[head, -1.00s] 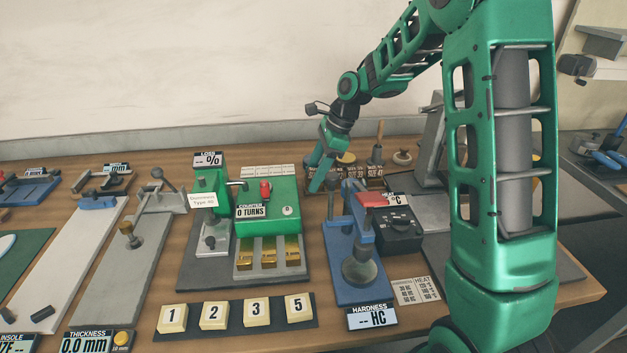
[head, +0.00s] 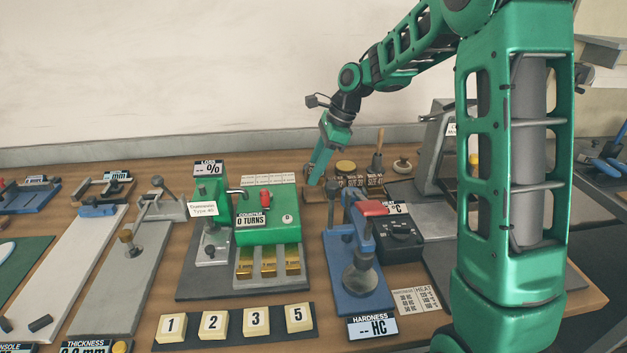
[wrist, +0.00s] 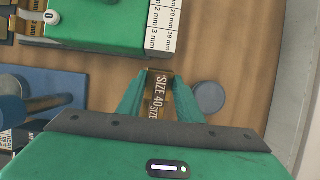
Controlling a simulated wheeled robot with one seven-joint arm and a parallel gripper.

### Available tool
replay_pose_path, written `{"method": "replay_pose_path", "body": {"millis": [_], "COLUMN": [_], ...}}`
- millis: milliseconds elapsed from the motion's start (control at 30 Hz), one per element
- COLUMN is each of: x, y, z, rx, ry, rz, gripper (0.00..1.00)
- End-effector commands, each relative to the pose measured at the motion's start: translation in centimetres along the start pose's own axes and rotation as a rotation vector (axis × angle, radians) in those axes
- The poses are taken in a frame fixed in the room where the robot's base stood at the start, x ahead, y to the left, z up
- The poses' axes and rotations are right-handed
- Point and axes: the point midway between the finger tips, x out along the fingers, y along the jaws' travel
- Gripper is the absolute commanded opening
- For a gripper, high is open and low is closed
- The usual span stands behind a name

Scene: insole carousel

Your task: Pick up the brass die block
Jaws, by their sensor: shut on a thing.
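My gripper (wrist: 162,82) is shut on a small brass-brown block (wrist: 160,74) in the wrist view. The block sits between the two green fingertips. The lettering "SIZE 40" shows between the fingers, just below the block's top edge. In the head view my gripper (head: 311,182) points down at the left end of a low brown rack (head: 350,184) with size labels, behind the green counter machine. The block is hidden there by the fingers. I cannot tell whether it still touches the rack.
The green counter machine (head: 268,225) stands left of my gripper, with brass pieces in front. The blue hardness press (head: 358,285) is nearer the front. A round brass-topped piece (head: 346,166) and a wooden handle (head: 377,163) stand right of the gripper. A grey disc (wrist: 208,97) lies close by.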

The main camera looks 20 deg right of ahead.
Motion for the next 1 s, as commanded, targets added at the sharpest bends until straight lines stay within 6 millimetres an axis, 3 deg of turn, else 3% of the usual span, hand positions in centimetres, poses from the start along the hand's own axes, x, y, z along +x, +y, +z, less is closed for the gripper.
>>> {"method": "replay_pose_path", "body": {"millis": [500,700,1000], "x": [-2.5,-3.0,-3.1], "y": [6.1,7.4,7.7], "z": [8.4,10.2,11.1], "rx": [-0.004,-0.002,-0.008], "ry": [-0.001,0.0,0.126], "rz": [-0.001,0.0,-0.002], "gripper": [0.0,0.0,0.0]}}
